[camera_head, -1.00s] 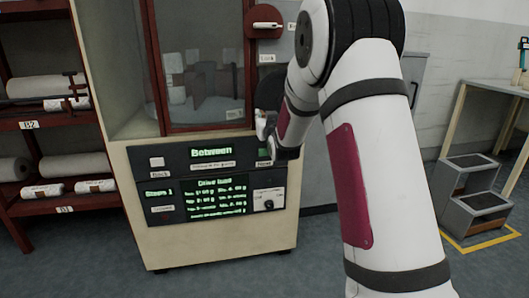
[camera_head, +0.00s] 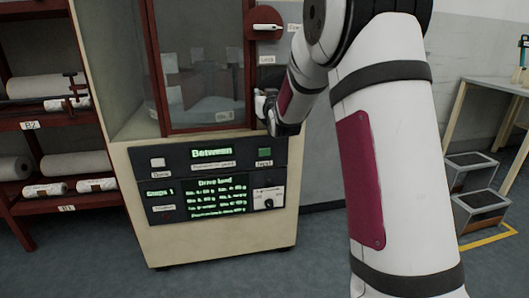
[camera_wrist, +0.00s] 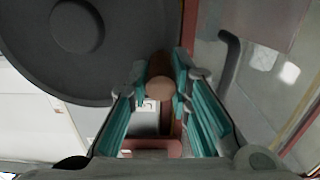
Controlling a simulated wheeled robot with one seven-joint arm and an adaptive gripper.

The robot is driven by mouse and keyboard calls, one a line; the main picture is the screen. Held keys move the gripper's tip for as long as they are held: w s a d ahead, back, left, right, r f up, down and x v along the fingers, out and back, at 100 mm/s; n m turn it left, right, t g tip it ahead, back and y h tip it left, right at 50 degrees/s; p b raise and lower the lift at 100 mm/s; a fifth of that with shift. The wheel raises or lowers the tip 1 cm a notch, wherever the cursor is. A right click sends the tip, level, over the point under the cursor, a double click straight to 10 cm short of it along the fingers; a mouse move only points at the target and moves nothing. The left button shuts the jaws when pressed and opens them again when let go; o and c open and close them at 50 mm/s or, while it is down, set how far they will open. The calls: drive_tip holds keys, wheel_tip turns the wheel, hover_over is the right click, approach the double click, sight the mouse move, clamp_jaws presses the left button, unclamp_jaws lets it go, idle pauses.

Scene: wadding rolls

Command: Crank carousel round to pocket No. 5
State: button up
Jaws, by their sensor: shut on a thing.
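My gripper (camera_head: 267,108) is at the right side of the cabinet front, just above the control panel. In the wrist view my gripper (camera_wrist: 160,95) has its teal-padded fingers closed on both sides of a brown round knob (camera_wrist: 159,87), the crank's grip. A large dark grey disc with a hub (camera_wrist: 77,27) fills the upper left there. The carousel (camera_head: 208,108) shows dimly behind the cabinet window; its pocket numbers cannot be read. The panel display (camera_head: 211,151) reads "Between". My arm hides much of the crank in the head view.
A green button (camera_head: 264,153) and a lower green-text screen (camera_head: 217,195) are on the panel.

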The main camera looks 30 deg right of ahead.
drive_tip(key=d+r, duration=0.1)
drive_tip(key=d+r+p, duration=0.1)
drive_tip(key=r, duration=0.1)
drive_tip(key=shift+s+d+r, duration=0.1)
drive_tip(key=shift+s, duration=0.25)
drive_tip(key=shift+s+d+r+p, duration=0.25)
drive_tip(key=shift+d+r, duration=0.25)
drive_tip(key=shift+d, duration=0.3)
drive_tip(key=shift+s+d+r+p, duration=0.25)
drive_tip(key=shift+d+r, duration=0.2)
drive_tip(key=shift+d, duration=0.35)
drive_tip(key=shift+d+r, duration=0.1)
drive_tip(key=shift+d, duration=0.25)
drive_tip(key=shift+s+d, duration=0.1)
drive_tip(key=shift+s+d+r, duration=0.15)
drive_tip(key=shift+s+d, duration=0.05)
drive_tip(key=shift+d, duration=0.55)
drive_tip(key=shift+p, duration=0.3)
